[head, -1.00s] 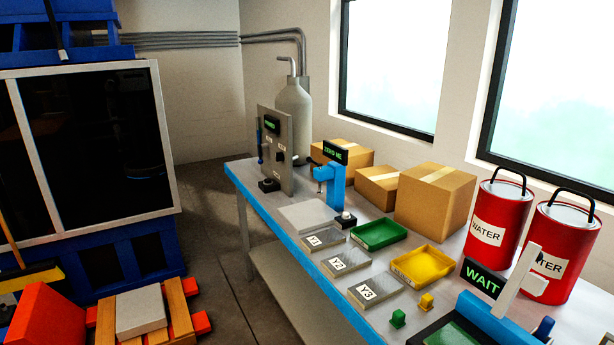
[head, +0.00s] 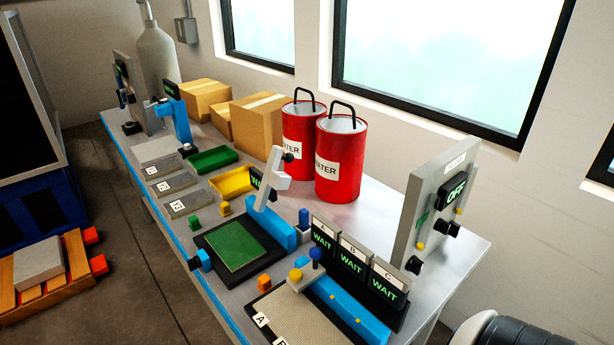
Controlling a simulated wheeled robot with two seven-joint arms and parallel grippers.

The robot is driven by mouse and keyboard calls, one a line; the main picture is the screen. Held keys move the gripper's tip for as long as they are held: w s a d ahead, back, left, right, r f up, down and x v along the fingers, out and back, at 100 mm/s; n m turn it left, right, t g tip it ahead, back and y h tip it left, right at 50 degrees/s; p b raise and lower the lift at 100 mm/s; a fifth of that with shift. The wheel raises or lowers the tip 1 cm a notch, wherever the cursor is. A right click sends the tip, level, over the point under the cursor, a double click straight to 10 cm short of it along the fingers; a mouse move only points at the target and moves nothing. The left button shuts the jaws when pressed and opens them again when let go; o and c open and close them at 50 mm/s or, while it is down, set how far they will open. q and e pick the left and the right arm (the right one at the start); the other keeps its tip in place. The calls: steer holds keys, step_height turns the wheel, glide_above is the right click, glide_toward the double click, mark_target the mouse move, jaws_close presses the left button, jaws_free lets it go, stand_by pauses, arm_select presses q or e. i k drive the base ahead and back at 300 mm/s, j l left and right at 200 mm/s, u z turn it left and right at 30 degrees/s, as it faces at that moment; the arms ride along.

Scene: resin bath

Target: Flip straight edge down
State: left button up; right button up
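A pale straight piece (head: 270,180), which looks like the straight edge, stands raised and tilted at the back of a blue bar (head: 279,230). A dark knob shows near its top. A green pad in a black frame (head: 237,245) lies in front of the bar, with nothing over it. A dark display behind the raised piece is partly hidden by it. Neither of my grippers is in view.
Two red water buckets (head: 341,165) stand behind the raised piece. Green (head: 213,161) and yellow trays (head: 231,182) lie to its left. Nearer are three "WAIT" displays (head: 352,265), a textured plate (head: 308,320) and an upright grey panel reading "OFF" (head: 432,205). The bench's right end is mostly clear.

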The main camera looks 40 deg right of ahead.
mark_target(274, 179)
steer(key=k+l+u, duration=0.1)
steer(key=l, duration=0.3)
steer(key=k+l+u, duration=0.1)
steer(key=l, duration=0.35)
steer(key=k+l+u, duration=0.1)
steer(key=k+l, duration=0.15)
steer(key=l, duration=0.15)
steer(key=k+l+u, duration=0.1)
steer(key=l, duration=0.3)
steer(key=k+l+u, duration=0.1)
steer(key=k+l, duration=0.15)
steer(key=k+l+u, duration=0.1)
steer(key=l, duration=0.35)
steer(key=k, duration=0.1)
